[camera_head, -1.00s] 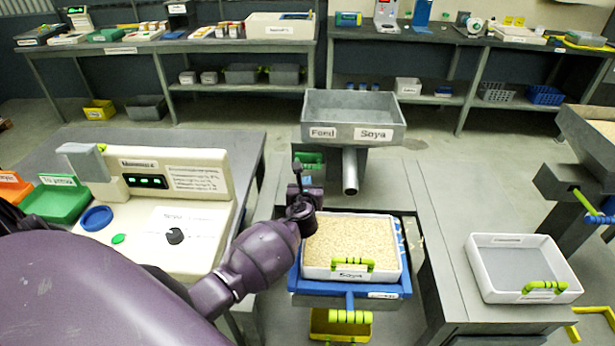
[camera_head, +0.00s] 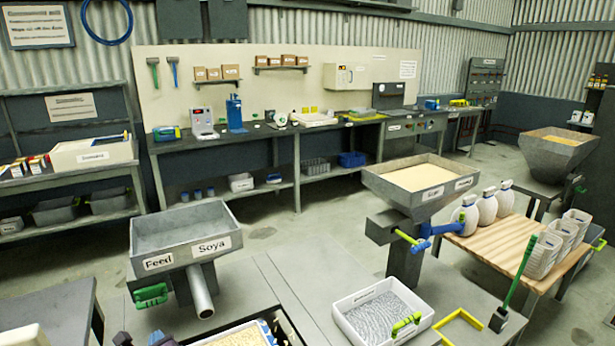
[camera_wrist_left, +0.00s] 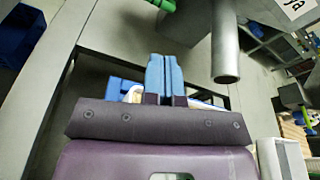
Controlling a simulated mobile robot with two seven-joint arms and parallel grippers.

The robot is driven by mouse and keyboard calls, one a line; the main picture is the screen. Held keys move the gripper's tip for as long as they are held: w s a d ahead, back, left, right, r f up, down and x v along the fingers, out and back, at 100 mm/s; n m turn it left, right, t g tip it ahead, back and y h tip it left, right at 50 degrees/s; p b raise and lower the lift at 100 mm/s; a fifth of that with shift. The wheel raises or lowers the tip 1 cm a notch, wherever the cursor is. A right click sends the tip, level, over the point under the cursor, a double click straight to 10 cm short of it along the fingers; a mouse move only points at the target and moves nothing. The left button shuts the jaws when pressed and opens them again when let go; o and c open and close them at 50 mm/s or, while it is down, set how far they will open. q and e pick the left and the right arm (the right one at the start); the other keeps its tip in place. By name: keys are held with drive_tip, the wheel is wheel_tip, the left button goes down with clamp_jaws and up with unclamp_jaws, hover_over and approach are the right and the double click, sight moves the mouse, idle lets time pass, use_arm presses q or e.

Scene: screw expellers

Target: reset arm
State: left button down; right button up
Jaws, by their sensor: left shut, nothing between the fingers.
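My left gripper (camera_wrist_left: 165,80) is shut and empty, its two blue fingers together in the left wrist view. In the head view only a small dark and blue piece of it (camera_head: 158,340) shows at the bottom edge, left of the grain tray (camera_head: 245,336). The grey feed hopper (camera_head: 185,230) labelled Soya stands just above it, empty as far as I see. Its round spout (camera_head: 200,295) points down and forward; the spout also shows in the left wrist view (camera_wrist_left: 225,50), right of the fingers and apart from them. My right gripper is out of view.
A white tray with a grey mesh-like floor (camera_head: 385,312) lies on the bench right of the hopper. A grain-filled hopper (camera_head: 420,178) stands behind it. White jugs (camera_head: 495,205) stand on a wooden table at right. Open floor lies behind the hoppers.

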use_arm(q)
drive_tip(key=s+d+n+h, duration=0.7)
drive_tip(key=d+n, duration=0.1)
drive_tip(key=n, duration=1.1)
drive_tip(key=s+f+n+g, duration=0.1)
drive_tip(key=s+f+n, duration=0.2)
drive_tip(key=s, duration=0.6)
drive_tip(key=s+f+n+g, duration=0.1)
drive_tip(key=s+f+n, duration=0.2)
drive_tip(key=s, duration=0.6)
drive_tip(key=shift+s+d+f+n, duration=0.3)
drive_tip(key=shift+s+d+f, duration=0.1)
drive_tip(key=shift+f, duration=0.4)
